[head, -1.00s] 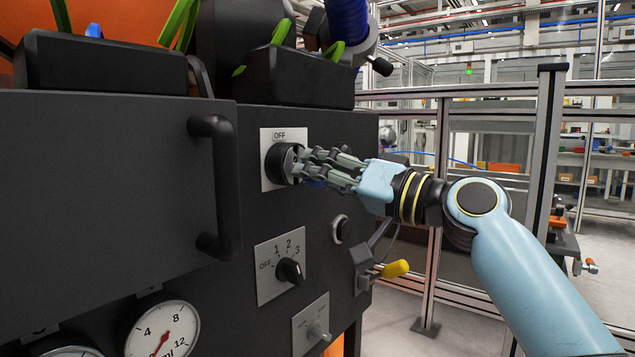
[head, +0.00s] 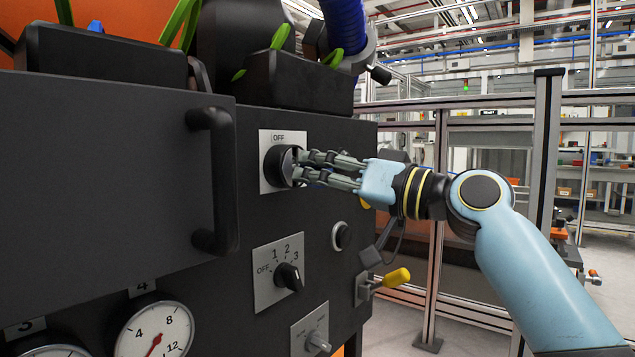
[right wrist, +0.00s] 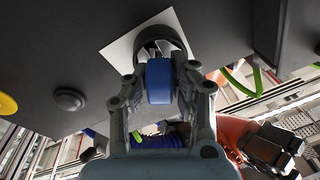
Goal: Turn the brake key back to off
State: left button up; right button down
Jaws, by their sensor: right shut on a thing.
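The brake key shows as a blue grip (right wrist: 159,85) between my right fingers in the right wrist view. It sits in a round black switch housing (head: 277,166) on a light plate (head: 268,183) marked OFF at the top; other markings on the plate are hidden. My right gripper (head: 305,168) reaches in from the right and is shut on the key at the panel. In the head view the fingers cover most of the key, so its exact angle is hard to tell. My left gripper is not in view.
Below are a rotary selector (head: 289,277) marked OFF, 1, 2, 3, a small toggle (head: 318,343), a round button (head: 341,236) and a yellow-handled lever (head: 396,277). A black door handle (head: 214,180) juts out on the left. Metal fencing (head: 545,170) stands behind my right arm.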

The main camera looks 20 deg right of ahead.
jog(key=shift+f+n+b, duration=0.1)
jog(key=shift+n+b, duration=0.85)
jog(key=shift+n, duration=0.35)
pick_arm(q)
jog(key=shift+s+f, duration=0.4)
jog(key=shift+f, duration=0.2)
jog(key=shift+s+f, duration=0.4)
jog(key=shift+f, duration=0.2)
pick_arm(e)
jog(key=shift+n, duration=0.3)
jog(key=shift+w+d+n+g+b, duration=0.1)
jog(key=shift+n+g+b, duration=0.3)
jog(key=shift+n+b, duration=0.4)
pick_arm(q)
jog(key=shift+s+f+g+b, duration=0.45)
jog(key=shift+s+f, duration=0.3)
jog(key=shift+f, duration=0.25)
pick_arm(e)
jog(key=shift+r+n, duration=0.2)
jog(key=shift+n, duration=0.6)
jog(key=c, duration=1)
grip_release()
jog(key=shift+c, duration=0.2)
